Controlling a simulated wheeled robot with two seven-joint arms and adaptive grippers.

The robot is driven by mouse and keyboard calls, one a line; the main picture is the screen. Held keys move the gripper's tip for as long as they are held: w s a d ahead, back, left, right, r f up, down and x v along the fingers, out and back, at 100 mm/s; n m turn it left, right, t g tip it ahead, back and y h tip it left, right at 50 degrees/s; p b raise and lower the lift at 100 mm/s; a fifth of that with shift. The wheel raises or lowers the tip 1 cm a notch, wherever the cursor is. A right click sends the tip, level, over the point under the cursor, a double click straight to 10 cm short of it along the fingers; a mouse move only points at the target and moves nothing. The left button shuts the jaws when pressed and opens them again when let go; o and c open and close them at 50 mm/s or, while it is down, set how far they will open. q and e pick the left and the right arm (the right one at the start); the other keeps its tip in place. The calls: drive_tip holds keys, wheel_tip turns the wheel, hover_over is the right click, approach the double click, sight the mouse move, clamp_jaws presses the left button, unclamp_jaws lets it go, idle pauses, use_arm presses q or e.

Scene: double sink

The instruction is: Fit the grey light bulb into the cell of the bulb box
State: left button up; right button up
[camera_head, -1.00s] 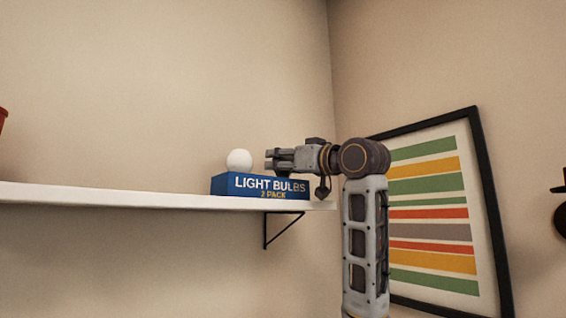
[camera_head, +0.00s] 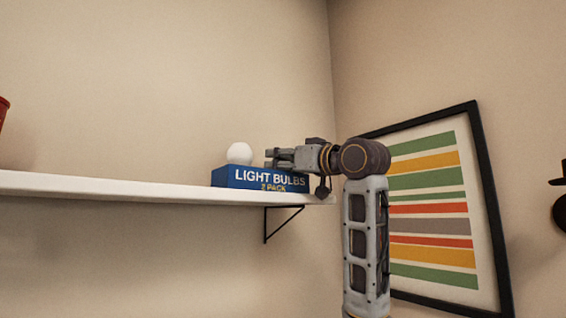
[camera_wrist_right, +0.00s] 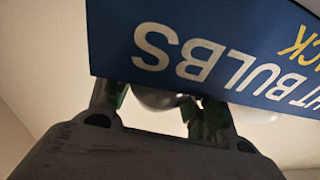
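The blue bulb box (camera_head: 230,177) stands near the right end of the white shelf, with a white bulb (camera_head: 239,153) rising from its left part. My right gripper (camera_head: 271,159) is low over the right part of the box. In the right wrist view, its fingers (camera_wrist_right: 160,106) reach behind the box's lettered front (camera_wrist_right: 215,45). A grey rounded bulb (camera_wrist_right: 160,98) sits between them, close against both pads, apparently gripped. The box hides its lower part, so its depth in the cell cannot be told. A white bulb (camera_wrist_right: 255,113) shows beside the right finger. My left gripper is not in view.
The shelf (camera_head: 120,190) is clear to the left of the box, apart from a red object (camera_head: 3,112) at the left picture edge. A black bracket (camera_head: 267,228) supports the shelf. A framed striped picture (camera_head: 430,205) hangs behind my right arm.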

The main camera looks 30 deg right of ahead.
drive_tip(key=o, duration=0.4)
drive_tip(key=shift+s, duration=0.1)
drive_tip(key=v, duration=1.1)
drive_tip(key=shift+s+f, duration=0.1)
drive_tip(key=shift+s, duration=0.3)
idle(1.4)
